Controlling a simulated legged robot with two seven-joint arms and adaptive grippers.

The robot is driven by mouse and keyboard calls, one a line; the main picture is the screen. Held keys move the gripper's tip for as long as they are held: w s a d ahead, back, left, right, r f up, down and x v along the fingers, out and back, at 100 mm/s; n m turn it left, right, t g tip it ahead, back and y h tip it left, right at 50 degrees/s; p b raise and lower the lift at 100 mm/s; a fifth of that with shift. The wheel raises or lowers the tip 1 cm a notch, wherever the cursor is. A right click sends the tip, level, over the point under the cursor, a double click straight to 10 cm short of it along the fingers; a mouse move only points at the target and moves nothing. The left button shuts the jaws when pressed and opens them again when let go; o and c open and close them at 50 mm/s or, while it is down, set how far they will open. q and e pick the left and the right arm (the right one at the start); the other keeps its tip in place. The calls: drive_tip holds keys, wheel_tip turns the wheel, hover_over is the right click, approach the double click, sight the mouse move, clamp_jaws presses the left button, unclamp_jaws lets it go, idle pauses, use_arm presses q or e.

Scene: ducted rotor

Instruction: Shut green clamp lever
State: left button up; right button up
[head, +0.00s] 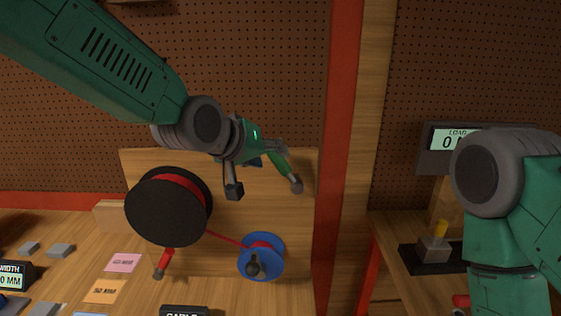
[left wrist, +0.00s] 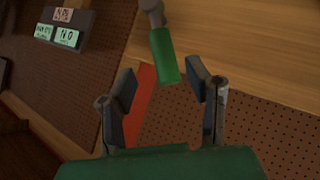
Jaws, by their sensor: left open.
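The green clamp lever (head: 278,163) stands out from the wooden board, with a grey end at its lower right in the head view. In the left wrist view the lever's green handle (left wrist: 166,58) hangs down from the top, its tip just ahead of and between my fingertips. My left gripper (head: 256,170) is open around the space at the handle's free end; it also shows in the left wrist view (left wrist: 163,82). I cannot tell if a finger touches the handle. My right arm shows at the right, but its gripper is out of view.
A black spool (head: 150,207) with red cord is left of the lever, its cord running to a blue spool (head: 276,262). A red-handled lever (head: 167,260) is below the black spool. A red post (head: 340,130) rises right of the board. Note cards (head: 122,262) lie at left.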

use_arm(q)
drive_tip(key=v, duration=0.6)
drive_tip(key=shift+s+d, duration=0.2)
